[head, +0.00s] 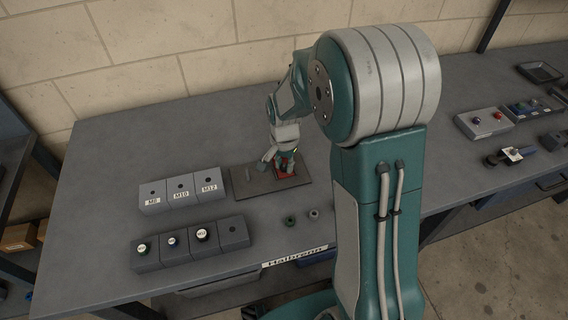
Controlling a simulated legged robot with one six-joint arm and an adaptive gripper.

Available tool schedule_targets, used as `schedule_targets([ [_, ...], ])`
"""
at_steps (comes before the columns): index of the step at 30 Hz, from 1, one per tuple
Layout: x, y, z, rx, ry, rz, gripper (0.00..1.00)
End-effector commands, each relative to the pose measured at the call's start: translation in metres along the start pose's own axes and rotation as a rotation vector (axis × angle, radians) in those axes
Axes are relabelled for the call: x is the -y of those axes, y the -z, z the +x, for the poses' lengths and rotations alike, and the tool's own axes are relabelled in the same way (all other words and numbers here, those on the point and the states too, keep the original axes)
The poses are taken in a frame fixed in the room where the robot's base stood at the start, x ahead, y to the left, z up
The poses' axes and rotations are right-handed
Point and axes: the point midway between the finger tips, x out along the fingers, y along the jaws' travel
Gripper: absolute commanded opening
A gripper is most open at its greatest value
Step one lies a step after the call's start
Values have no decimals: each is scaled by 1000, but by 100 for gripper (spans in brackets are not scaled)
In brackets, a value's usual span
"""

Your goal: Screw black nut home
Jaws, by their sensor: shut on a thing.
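My gripper (284,163) points down over the right part of a dark flat plate (243,186) on the bench, at a red square patch (294,181). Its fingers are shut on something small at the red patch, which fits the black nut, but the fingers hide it. I cannot see a thread there or how far the nut sits on it. A dark green nut (290,221) and a grey nut (314,214) lie loose on the bench in front of the plate.
Blocks marked M8, M10 and M12 (181,189) stand left of the plate. Nearer, several blocks (232,233) stand in a row, some with round labelled tops. Control boxes (483,122) and a clamp-like tool (504,156) are at the right. The far left bench is clear.

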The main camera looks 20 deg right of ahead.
Motion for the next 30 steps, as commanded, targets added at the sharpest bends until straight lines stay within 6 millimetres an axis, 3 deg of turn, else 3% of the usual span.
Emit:
schedule_targets([
  [11,0,0,0,-2,2,47,0],
  [18,0,1,0,-2,2,300,0],
  [19,0,1,0,-2,2,292,43],
  [21,0,0,0,-2,2,288,70],
  [30,0,0,0,-1,1,286,70],
])
